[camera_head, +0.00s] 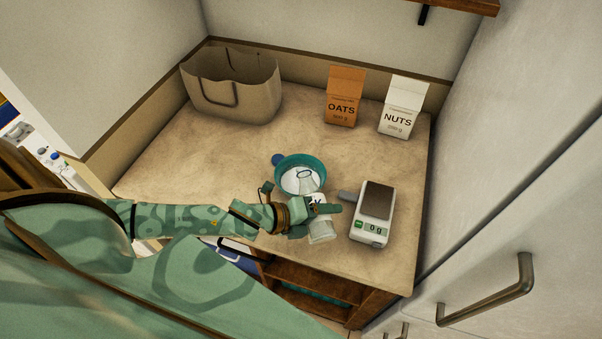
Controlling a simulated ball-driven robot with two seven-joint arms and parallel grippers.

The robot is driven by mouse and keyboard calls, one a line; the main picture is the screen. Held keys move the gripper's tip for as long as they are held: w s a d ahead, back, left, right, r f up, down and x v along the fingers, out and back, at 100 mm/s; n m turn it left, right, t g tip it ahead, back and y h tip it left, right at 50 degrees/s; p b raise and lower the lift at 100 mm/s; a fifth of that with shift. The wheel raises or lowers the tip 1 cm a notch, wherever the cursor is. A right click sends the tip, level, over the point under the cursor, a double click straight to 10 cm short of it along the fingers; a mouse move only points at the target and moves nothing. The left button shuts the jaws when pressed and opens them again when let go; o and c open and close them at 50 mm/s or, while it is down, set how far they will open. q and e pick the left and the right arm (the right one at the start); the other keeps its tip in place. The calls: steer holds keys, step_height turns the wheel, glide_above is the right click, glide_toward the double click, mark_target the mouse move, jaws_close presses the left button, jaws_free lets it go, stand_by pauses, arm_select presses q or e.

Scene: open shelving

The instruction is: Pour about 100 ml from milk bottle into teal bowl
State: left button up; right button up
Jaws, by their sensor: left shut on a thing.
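The teal bowl (279,171) stands on the counter, left of the scale. My left gripper (318,211) is shut on the milk bottle (320,232), a clear bottle with a white label partly hidden by the fingers. The bottle's neck and round mouth appear over the bowl's inside, with the body at the bowl's near side. The bottle looks close to upright with a slight lean left; I cannot tell if it touches the counter. No stream of milk shows. The bowl's contents are mostly hidden behind the neck. My right gripper is out of view.
A scale (369,226) reading 0 g stands right of the bottle, its plate empty. A tan bag (232,95), an oats box (342,105) and a nuts box (398,118) stand at the back. The counter's left-middle is clear.

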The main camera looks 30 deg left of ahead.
arm_select(q)
steer(key=shift+d+f, duration=0.1)
steer(key=shift+f, duration=0.25)
steer(key=shift+s+r, duration=0.1)
steer(key=shift+r, duration=0.1)
stand_by(1.4)
